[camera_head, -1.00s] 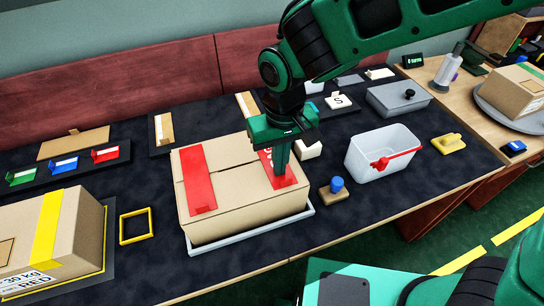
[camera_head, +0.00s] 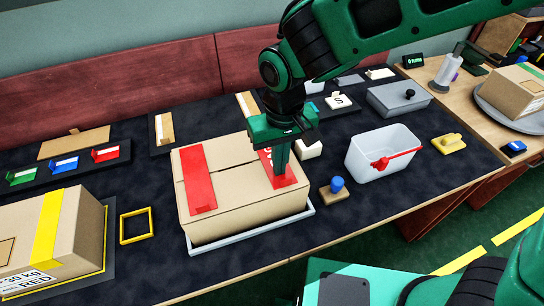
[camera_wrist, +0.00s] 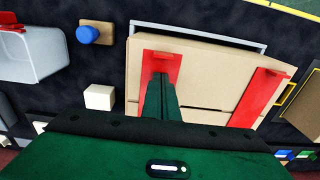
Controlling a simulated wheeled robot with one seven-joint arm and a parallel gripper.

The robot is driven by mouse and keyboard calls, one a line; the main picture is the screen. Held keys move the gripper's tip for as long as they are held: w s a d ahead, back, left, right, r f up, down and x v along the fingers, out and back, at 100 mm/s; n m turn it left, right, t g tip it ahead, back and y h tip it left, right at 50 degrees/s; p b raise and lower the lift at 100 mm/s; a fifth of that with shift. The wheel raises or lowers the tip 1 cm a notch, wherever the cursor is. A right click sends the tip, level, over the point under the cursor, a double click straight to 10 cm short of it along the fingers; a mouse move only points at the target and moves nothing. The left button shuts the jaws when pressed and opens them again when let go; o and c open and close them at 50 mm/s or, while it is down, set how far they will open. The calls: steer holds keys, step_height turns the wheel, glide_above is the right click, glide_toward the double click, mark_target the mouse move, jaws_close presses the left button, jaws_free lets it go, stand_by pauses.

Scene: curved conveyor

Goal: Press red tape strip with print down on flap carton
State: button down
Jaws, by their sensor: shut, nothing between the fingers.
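The flap carton (camera_head: 240,213) stands closed on a pale tray in the middle of the dark bench. A plain red strip (camera_head: 198,180) lies across its left part. The red tape strip with print (camera_head: 289,180) lies across its right part, with white marks partly hidden by my gripper. My gripper (camera_head: 280,172) is shut, pointing down, its fingertips at the printed strip. In the wrist view the shut fingertips (camera_wrist: 161,77) overlap this strip (camera_wrist: 161,60), and the plain strip (camera_wrist: 258,97) is to the right. I cannot tell how firmly they touch.
A blue-knobbed block (camera_head: 335,188) stands right of the carton, near a white bin (camera_head: 368,163) with a red-handled piece. A white cube (camera_head: 309,149) sits behind. Left are a yellow frame (camera_head: 121,228) and a yellow-taped carton (camera_head: 75,230).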

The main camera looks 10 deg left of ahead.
steer(key=shift+s+d+f, duration=0.2)
steer(key=shift+f, duration=0.25)
steer(key=shift+s+d+f, duration=0.2)
steer(key=shift+f, duration=0.25)
steer(key=shift+w+a+r+h, duration=0.1)
steer(key=shift+w+r+h, duration=0.05)
steer(key=shift+r, duration=0.25)
steer(key=shift+w+a+r+h, duration=0.1)
steer(key=shift+r+h, duration=0.05)
steer(key=shift+r, duration=0.2)
steer(key=shift+w+d+r, duration=0.1)
steer(key=shift+w+r, duration=0.35)
steer(key=shift+w, duration=0.3)
steer(key=shift+s+r, duration=0.2)
steer(key=shift+r, duration=0.35)
steer(key=shift+s+r, duration=0.2)
steer(key=shift+r, duration=0.35)
steer(key=shift+s+r, duration=0.15)
steer(key=shift+r, duration=0.45)
